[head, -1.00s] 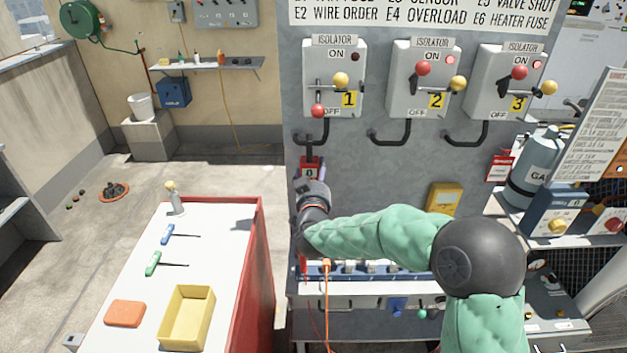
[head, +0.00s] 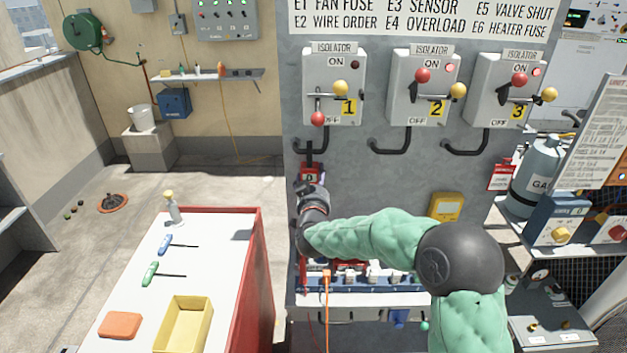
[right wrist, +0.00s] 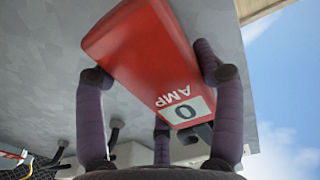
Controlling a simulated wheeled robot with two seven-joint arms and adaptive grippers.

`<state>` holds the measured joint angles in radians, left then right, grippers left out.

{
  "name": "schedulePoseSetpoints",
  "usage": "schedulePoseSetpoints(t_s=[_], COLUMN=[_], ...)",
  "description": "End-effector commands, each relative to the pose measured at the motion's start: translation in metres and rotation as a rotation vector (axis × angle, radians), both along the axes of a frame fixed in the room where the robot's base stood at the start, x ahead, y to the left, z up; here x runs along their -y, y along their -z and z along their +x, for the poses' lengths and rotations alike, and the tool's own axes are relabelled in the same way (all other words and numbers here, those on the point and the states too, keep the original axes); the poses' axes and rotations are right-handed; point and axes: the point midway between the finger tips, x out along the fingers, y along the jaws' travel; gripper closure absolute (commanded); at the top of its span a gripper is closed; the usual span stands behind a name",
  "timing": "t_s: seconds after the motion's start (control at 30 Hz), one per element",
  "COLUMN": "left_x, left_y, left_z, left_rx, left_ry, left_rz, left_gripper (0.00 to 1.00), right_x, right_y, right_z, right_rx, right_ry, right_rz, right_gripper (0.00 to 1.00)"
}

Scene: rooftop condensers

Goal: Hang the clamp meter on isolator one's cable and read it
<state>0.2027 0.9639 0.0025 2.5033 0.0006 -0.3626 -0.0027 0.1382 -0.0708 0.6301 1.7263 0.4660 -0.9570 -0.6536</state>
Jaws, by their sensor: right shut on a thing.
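The red clamp meter (head: 311,172) is held by my right gripper (head: 313,190), just below isolator one's cable. In the right wrist view the meter (right wrist: 140,55) sits between the fingers (right wrist: 160,75), and its display reads 0 AMP. Isolator one (head: 350,70) is a grey box marked 1, with its red-knobbed handle (head: 317,119) down at OFF. Its black cable (head: 322,140) leaves the bottom and bends left to the panel. The meter's top is close to this cable; I cannot tell whether its jaw is around it. My left gripper is out of view.
Isolator two (head: 412,100) and isolator three (head: 495,103) stand to the right, with similar cables. A yellow meter (head: 446,206) is on the panel. Below is a blue strip (head: 375,286) with plugs.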

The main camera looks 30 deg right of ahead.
Motion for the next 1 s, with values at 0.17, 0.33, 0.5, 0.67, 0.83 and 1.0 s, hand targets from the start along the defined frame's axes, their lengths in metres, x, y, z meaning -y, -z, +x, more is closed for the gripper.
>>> schedulePoseSetpoints(t_s=[0.17,0.33,0.5,0.67,0.83,1.0], left_x=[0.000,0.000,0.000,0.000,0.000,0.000], left_y=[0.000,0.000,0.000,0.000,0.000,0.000], left_z=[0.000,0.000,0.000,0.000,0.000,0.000], left_rx=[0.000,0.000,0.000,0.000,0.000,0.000], left_ry=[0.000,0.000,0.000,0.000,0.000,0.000], left_rz=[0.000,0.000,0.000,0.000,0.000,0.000], left_gripper=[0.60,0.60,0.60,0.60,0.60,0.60], right_x=[0.000,0.000,0.000,0.000,-0.002,-0.014], right_y=[-0.001,-0.001,0.000,0.000,0.000,0.000], right_z=[0.000,0.000,0.000,0.000,-0.003,-0.022], right_rx=[0.002,0.002,0.002,0.001,0.000,0.000], right_ry=[0.001,0.001,0.001,0.000,0.000,-0.002], right_rz=[-0.001,-0.001,-0.001,-0.001,0.000,0.000], right_gripper=[0.72,0.17,0.04,0.04,0.04,0.04])
